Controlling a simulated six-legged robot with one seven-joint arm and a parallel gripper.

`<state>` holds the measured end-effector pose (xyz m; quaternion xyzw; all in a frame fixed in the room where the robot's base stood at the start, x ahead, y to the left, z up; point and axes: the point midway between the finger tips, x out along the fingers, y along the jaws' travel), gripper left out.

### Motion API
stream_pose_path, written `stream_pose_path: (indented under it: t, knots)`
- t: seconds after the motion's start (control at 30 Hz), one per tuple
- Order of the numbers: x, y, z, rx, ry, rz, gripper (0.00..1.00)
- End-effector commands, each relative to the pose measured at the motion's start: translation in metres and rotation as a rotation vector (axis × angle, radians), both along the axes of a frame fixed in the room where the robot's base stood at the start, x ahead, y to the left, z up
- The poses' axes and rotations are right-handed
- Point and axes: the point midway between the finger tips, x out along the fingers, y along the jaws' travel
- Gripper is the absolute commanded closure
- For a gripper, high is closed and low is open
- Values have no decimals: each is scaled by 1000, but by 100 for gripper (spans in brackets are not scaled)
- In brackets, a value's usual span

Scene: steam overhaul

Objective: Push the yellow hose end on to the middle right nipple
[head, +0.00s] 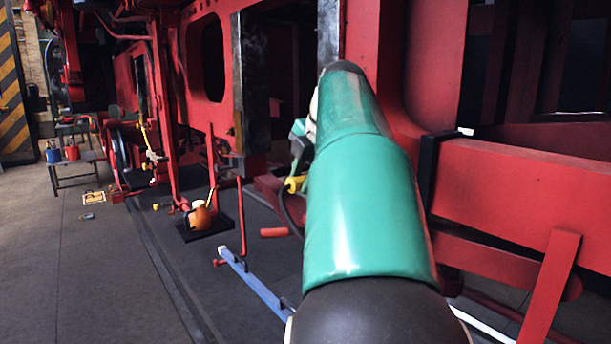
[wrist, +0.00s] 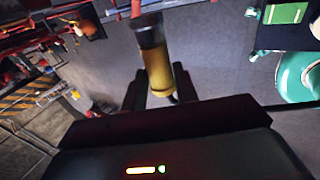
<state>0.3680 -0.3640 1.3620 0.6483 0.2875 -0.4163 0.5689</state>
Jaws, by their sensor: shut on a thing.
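The yellow hose end (wrist: 157,68) is a translucent yellow cylinder with a clear, dark-edged rim at its far end. My gripper (wrist: 158,76) is shut on it, with one dark finger on each side. A bit of dark hose shows at its near end. In the head view the yellow hose end (head: 294,184) shows just left of my green arm, with a dark hose hanging below. My arm hides most of my gripper there. A red piece (wrist: 135,8) lies just beyond the rim in the wrist view; I cannot tell whether they touch. I cannot make out the middle right nipple.
Red locomotive framing (head: 510,180) fills the right and rises close beside my arm. An orange can (head: 199,218) stands on a black tray on the floor. A blue bar (head: 254,280) lies nearer. A small bench (head: 75,160) holds tins at the left. Grey floor is clear front left.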

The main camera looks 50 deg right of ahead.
Motion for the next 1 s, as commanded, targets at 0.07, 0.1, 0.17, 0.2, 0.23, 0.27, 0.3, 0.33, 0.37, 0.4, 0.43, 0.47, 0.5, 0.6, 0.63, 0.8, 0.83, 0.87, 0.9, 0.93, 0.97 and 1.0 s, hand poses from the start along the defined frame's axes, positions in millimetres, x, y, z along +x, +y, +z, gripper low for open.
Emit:
stream_pose_path:
  t: [0.07, 0.1, 0.17, 0.2, 0.23, 0.27, 0.3, 0.33, 0.37, 0.4, 0.43, 0.47, 0.5, 0.6, 0.63, 0.8, 0.83, 0.87, 0.9, 0.93, 0.97, 1.0]
  knots:
    - [-3, -4, 3, -11, 2, -3, 98]
    - [-4, -6, 3, -12, 3, -3, 98]
    - [-6, -10, 2, -10, 3, -5, 98]
    - [-7, -13, 2, -9, 3, -5, 98]
    - [-8, -16, 2, -9, 3, -5, 98]
    - [-8, -18, 2, -9, 3, -5, 98]
    - [-9, -22, 2, -8, 3, -5, 98]
    - [-10, -25, 2, -8, 2, -5, 98]
    - [-11, -28, 2, -8, 2, -6, 98]
    - [-12, -32, 2, -8, 1, -6, 98]
    - [-13, -35, 2, -8, 1, -6, 98]
    - [-13, -37, 2, -9, 1, -5, 98]
    - [-14, -40, 2, -8, 1, -4, 98]
    - [-15, -45, 2, -8, 2, -4, 98]
    - [-15, -46, 2, -8, 2, -4, 98]
    - [-16, -49, 2, -8, 1, -4, 98]
    - [-16, -49, 2, -8, 1, -4, 98]
    - [-16, -49, 2, -8, 1, -4, 98]
    - [-16, -49, 2, -7, 1, -3, 98]
    - [-16, -49, 2, -7, 1, -3, 98]
    - [-16, -49, 2, -7, 1, -3, 98]
    - [-16, -49, 2, -7, 1, -3, 98]
